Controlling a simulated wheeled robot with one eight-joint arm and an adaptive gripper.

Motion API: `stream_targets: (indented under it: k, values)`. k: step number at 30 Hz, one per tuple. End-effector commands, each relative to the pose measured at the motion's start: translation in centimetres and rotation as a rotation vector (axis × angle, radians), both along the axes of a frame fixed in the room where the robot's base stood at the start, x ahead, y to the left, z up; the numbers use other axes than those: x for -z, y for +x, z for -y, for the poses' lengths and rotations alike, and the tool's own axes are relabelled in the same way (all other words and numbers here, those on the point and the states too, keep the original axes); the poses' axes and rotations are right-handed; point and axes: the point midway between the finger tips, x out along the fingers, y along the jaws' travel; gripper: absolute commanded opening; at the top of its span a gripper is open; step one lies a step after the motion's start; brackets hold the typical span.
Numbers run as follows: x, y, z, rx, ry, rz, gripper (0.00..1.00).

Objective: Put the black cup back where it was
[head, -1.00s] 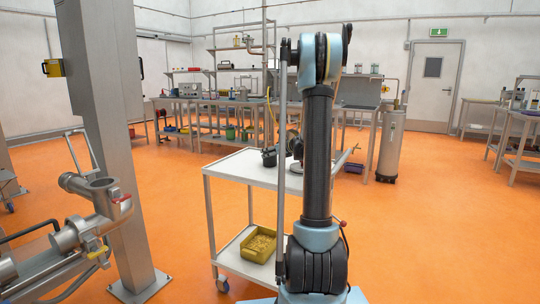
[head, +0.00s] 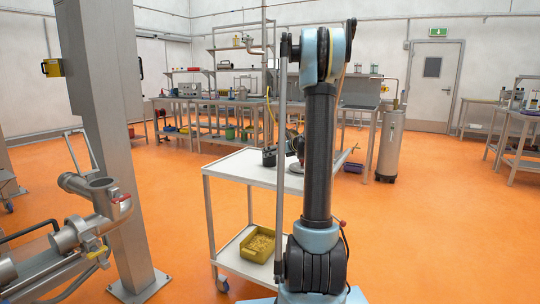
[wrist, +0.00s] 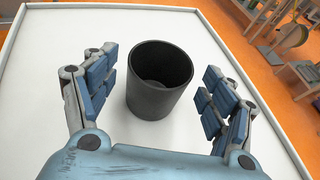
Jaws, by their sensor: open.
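The black cup (wrist: 158,82) stands upright on the white top of a cart (wrist: 45,65) in the wrist view, its open mouth facing up and empty. My gripper (wrist: 157,66) is open, with one blue-padded finger on each side of the cup. Gaps show between the cup and both fingers. In the head view a small dark shape that looks like the cup (head: 269,157) is on the cart top, beside my arm. My upright arm hides much of the gripper there.
The cart's lower shelf holds a yellow bin (head: 257,244). A grey column (head: 112,130) and steel pipework (head: 95,225) stand at the left. Workbenches line the back, and a metal cylinder (head: 390,143) stands behind the cart. The cart top around the cup is clear.

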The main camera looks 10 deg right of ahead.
Motion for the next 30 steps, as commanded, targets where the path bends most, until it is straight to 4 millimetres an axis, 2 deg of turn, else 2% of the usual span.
stream_targets:
  k: [9, 19, 26, 30]
  values:
    - [-2.2, -4.6, 2.9, 0.004, 0.001, -0.001, 0.77]
    - [-3.4, -7.0, 4.4, 0.001, 0.002, -0.001, 0.77]
    - [-3.5, -8.0, 3.8, -0.026, -0.040, 0.005, 0.77]
    - [-3.4, -11.0, 1.5, -0.124, -0.191, 0.028, 0.77]
